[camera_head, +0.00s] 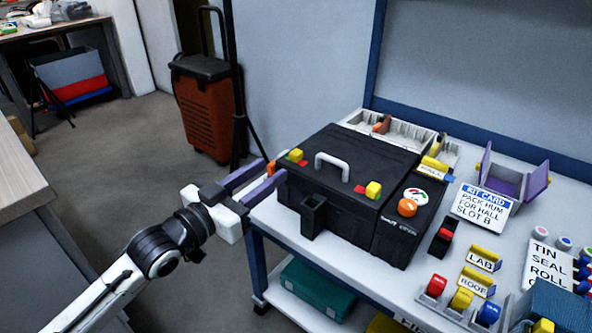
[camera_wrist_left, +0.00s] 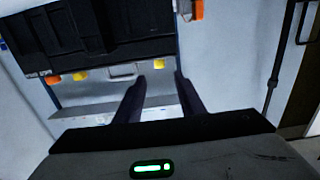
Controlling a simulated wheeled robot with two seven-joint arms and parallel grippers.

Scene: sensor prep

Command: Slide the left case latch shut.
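The black case (camera_head: 335,205) stands on the bench with its lid down and a pale handle (camera_head: 332,162) on top. The left case latch (camera_head: 295,155) has a yellow block with red beside it, near the lid's left corner. A second yellow latch (camera_head: 373,190) with a red mark sits to the right. I cannot tell how far either latch has slid. My left gripper (camera_head: 274,171) is open, its purple fingers apart at the case's left side, near the left latch. In the left wrist view the fingers (camera_wrist_left: 159,80) are apart with nothing clearly between them. My right gripper is out of view.
An orange knob (camera_head: 407,208) stands on the panel right of the case. A white parts tray (camera_head: 360,116) is behind it. A kit card (camera_head: 485,203), labelled holders and coloured caps fill the right of the bench (camera_head: 340,262). Open floor lies left of the bench.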

